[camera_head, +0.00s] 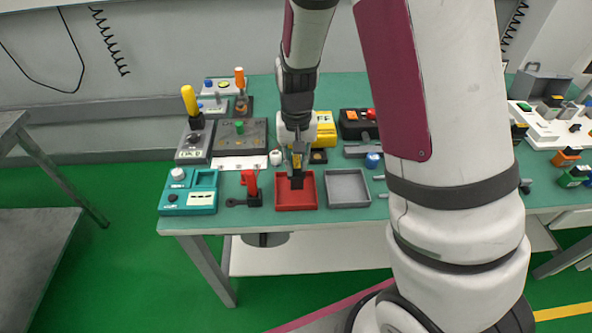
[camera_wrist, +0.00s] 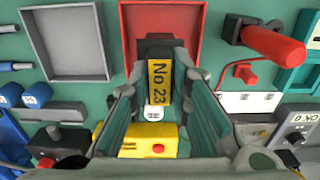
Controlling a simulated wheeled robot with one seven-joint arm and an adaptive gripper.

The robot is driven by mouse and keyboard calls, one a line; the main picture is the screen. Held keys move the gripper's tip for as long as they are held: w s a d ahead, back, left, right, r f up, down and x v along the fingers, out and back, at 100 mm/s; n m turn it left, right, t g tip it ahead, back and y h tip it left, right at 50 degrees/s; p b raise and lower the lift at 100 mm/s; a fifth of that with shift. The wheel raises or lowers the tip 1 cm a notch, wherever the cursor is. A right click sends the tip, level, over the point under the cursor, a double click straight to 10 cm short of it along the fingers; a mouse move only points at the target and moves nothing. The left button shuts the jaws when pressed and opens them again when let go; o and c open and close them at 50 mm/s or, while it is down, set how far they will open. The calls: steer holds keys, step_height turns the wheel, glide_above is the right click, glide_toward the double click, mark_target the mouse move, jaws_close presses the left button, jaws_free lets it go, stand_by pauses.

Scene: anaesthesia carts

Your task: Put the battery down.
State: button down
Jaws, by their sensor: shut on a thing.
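The battery is a black block with a yellow label reading "No 23" (camera_wrist: 159,82). My gripper (camera_wrist: 160,70) is shut on it, with a finger on each side. In the head view the battery (camera_head: 297,183) is a dark block under my gripper (camera_head: 297,172), in front of the red tray's interior. The red tray (camera_head: 296,207) is shallow and square, and its visible floor is bare. In the wrist view the red tray (camera_wrist: 198,40) lies beyond the battery, which overlaps its edge. I cannot tell whether the battery touches the tray.
An empty grey tray (camera_head: 348,203) stands right of the red one. A red-handled device (camera_head: 250,187) and a teal box (camera_head: 189,204) are to the left. A yellow box (camera_head: 326,132) and a black box (camera_head: 354,126) stand behind. The green tabletop's front strip is clear.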

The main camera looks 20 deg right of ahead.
mark_target(295, 172)
steer(key=shift+w+a+f, duration=0.1)
steer(key=shift+f, duration=1.7)
steer(key=shift+f, duration=0.15)
steer(key=c, duration=1.5)
jaws_free()
